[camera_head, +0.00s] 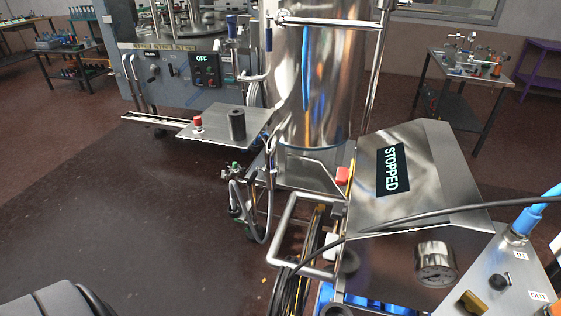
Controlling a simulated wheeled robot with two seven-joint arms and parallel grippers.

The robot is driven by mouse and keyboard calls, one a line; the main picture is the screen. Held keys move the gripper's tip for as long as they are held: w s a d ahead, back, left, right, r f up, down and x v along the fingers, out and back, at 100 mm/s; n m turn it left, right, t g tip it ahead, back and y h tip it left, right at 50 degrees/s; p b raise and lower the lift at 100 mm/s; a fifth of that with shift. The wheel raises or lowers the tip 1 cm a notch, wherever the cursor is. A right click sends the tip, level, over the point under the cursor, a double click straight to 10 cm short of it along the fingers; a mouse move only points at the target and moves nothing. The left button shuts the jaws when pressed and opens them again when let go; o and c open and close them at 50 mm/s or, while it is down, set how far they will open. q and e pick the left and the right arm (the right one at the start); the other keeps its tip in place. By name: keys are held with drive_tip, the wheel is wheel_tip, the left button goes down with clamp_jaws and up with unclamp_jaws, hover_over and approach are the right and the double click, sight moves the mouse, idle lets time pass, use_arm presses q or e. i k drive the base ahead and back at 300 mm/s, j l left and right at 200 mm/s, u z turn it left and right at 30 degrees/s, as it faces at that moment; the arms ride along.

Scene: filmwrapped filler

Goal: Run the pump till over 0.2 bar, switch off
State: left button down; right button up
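A slanted steel housing (430,160) at right of centre carries a dark display (391,169) that reads "STOPPED". A red block-like part (342,175) sits at its left edge, and a white one (332,241) lies lower on the same side. A steel panel (490,280) at bottom right has "IN" and "OUT" labels, with a blue hose (541,208) at "IN". Neither of my grippers is in view.
A tall steel cylinder (315,85) stands behind the housing. A machine at the back left shows "OFF" on a black control box (205,70). A black cable (420,211) crosses before the housing. Side tables stand at far left and right. The brown floor at left is mostly clear.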

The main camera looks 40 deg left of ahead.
sight(342, 173)
drive_tip(key=k+j+u, duration=0.1)
drive_tip(key=j, duration=0.5)
drive_tip(key=j+u, duration=0.1)
drive_tip(key=j, duration=0.5)
drive_tip(key=i+j+z, duration=0.1)
drive_tip(key=j, duration=0.25)
